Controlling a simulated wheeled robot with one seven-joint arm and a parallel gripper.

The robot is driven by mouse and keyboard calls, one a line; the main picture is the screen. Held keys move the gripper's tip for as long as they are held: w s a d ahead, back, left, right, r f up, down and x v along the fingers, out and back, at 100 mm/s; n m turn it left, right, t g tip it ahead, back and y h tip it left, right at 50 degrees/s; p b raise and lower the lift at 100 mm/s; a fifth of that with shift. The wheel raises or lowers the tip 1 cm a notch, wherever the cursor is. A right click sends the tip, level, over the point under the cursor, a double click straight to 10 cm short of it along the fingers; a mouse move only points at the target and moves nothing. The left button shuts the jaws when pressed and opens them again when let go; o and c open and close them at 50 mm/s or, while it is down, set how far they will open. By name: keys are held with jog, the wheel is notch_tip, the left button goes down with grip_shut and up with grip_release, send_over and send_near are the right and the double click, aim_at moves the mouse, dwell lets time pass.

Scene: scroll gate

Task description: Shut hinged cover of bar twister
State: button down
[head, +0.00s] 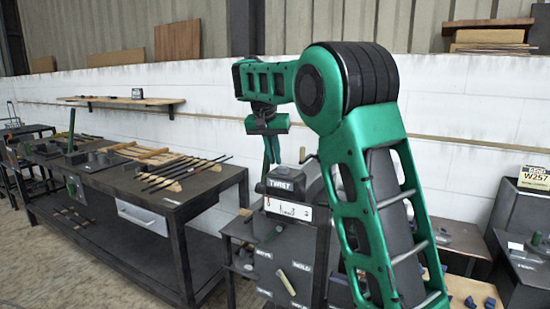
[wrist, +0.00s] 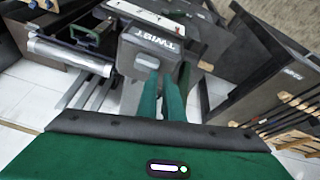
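The bar twister (head: 285,240) is a dark grey machine right of the workbench, with a white dial strip on its front. Its grey cover, lettered TWIST (head: 284,185), is at the top; it also shows in the wrist view (wrist: 150,47). I cannot clearly tell the cover's angle. My gripper (head: 272,162) points down just above and behind the lettered part in the head view. In the wrist view its two green fingers (wrist: 163,88) stand close to the cover's edge, with a narrow gap and nothing seen between them. I cannot tell whether they touch the cover.
A long dark workbench (head: 122,186) at left holds several rods and wooden-handled tools. A grey machine (head: 520,250) with a yellow W257 sign (head: 534,178) stands at far right. A white wall (head: 200,105) with a shelf (head: 120,101) runs behind. Open floor lies at front left.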

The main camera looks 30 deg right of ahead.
jog(key=shift+a+f, duration=0.2)
jog(key=shift+f, duration=0.5)
jog(key=shift+w+r, duration=0.2)
jog(key=shift+r, duration=0.35)
jog(key=r, duration=0.3)
jog(key=shift+d+r, duration=0.25)
jog(key=w+a+r, duration=0.4)
jog(key=a+r, duration=0.1)
jog(key=a, duration=0.3)
jog(key=s+d+f+g+y, duration=0.1)
jog(key=s+d+f, duration=0.3)
jog(key=s+d, duration=0.5)
jog(key=s+d+f+g+y, duration=0.1)
jog(key=s+d+f, duration=0.4)
jog(key=s, duration=0.6)
jog(key=s+a+f, duration=0.2)
jog(key=s+f, duration=0.3)
jog(key=s, duration=0.5)
jog(key=s+a+f+n+y, duration=0.1)
jog(key=s+a+f, duration=0.1)
jog(key=s+f, duration=0.4)
jog(key=s+a+f+n+y, duration=0.1)
jog(key=s+f, duration=0.5)
jog(key=s, duration=0.8)
jog(key=shift+s+a+g, duration=0.4)
